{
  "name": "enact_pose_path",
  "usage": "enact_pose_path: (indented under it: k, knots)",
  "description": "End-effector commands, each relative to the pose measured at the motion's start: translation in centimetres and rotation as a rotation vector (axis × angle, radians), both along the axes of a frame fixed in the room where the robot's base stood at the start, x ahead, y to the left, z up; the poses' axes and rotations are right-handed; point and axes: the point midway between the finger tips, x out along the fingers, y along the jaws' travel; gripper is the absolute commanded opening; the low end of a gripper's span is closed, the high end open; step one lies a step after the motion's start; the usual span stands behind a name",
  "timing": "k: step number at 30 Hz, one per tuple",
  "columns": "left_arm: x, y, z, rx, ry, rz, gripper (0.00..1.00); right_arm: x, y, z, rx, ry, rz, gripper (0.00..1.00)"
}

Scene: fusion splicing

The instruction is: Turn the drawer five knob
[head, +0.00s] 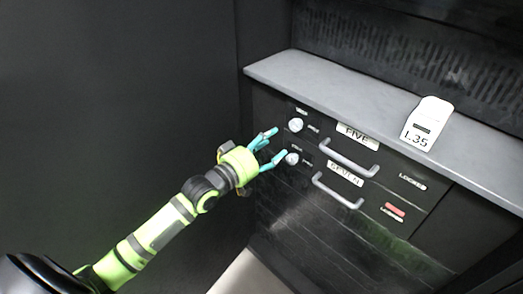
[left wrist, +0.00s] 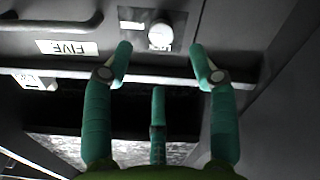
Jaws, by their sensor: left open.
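The drawer five knob (head: 296,125) is a round pale knob at the left end of the upper drawer, whose label (head: 357,136) reads FIVE. In the left wrist view the knob (left wrist: 160,36) shows beyond the fingertips, between the two side fingers, and the FIVE label (left wrist: 67,47) is upside down. My left gripper (head: 277,142) is open and empty, its teal fingers close to the drawer front beside the knobs. In the wrist view its fingers (left wrist: 161,55) are spread, apart from the knob. My right gripper is not in view.
A second knob (head: 292,158) sits just below, on the lower drawer. Grey handles (head: 348,157) (head: 338,191) stick out to the right of the knobs. A white tag reading 1.35 (head: 427,122) stands on the grey ledge (head: 330,80). A dark wall (head: 150,90) is at left.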

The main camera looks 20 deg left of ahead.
Motion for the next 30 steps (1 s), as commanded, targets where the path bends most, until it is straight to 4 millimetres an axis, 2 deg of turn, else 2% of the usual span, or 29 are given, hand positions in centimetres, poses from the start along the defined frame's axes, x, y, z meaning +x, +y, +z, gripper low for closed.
enact_pose_path:
  k: [3, 9, 25, 28, 30]
  knots:
    - [-1.8, 0.6, -0.2, 0.001, 0.003, -0.001, 0.58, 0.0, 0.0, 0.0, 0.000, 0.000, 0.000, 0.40]
    - [-3.2, 1.1, 0.0, 0.002, 0.002, -0.002, 0.58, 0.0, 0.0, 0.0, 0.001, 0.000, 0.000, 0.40]
    - [-3.3, 1.1, -0.1, 0.002, 0.002, 0.000, 0.58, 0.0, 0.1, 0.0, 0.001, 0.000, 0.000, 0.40]
    - [-3.1, 1.6, -1.5, 0.015, 0.023, 0.016, 0.58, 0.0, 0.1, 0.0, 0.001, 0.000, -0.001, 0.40]
    - [-2.9, 2.4, -4.0, 0.042, 0.062, 0.044, 0.58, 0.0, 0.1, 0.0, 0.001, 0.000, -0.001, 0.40]
